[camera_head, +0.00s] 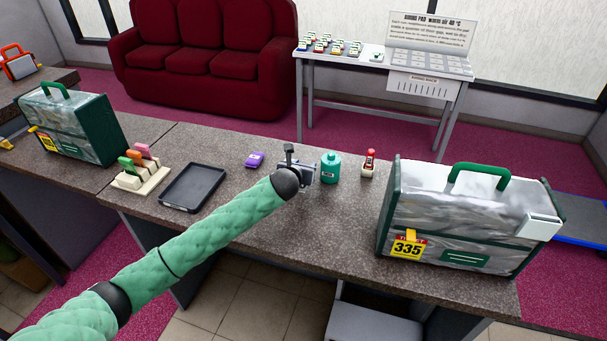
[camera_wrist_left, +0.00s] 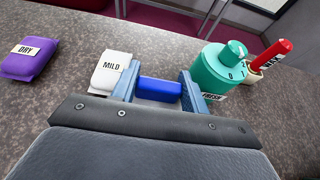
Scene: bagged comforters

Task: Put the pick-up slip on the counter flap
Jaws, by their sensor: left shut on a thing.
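My left gripper (camera_head: 307,175) is low over the middle of the speckled counter (camera_head: 270,240). In the left wrist view its two fingers (camera_wrist_left: 160,92) are shut on a small blue block (camera_wrist_left: 160,90). A white card (camera_head: 540,227) sits at the upper right end of the large bagged comforter (camera_head: 440,215), which bears a yellow 335 tag (camera_head: 408,247). I cannot tell whether this card is the pick-up slip. I cannot pick out the counter flap for certain; a seam crosses the counter at left. My right gripper is not in view.
A white MILD packet (camera_wrist_left: 112,72) lies left of my fingers, a purple DRY packet (camera_head: 255,159) farther left. A teal FRESH bottle (camera_head: 331,168) and a red WAX stick (camera_head: 369,160) stand right. A dark tray (camera_head: 193,187), a stamp rack (camera_head: 140,170) and another bag (camera_head: 75,125) are left.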

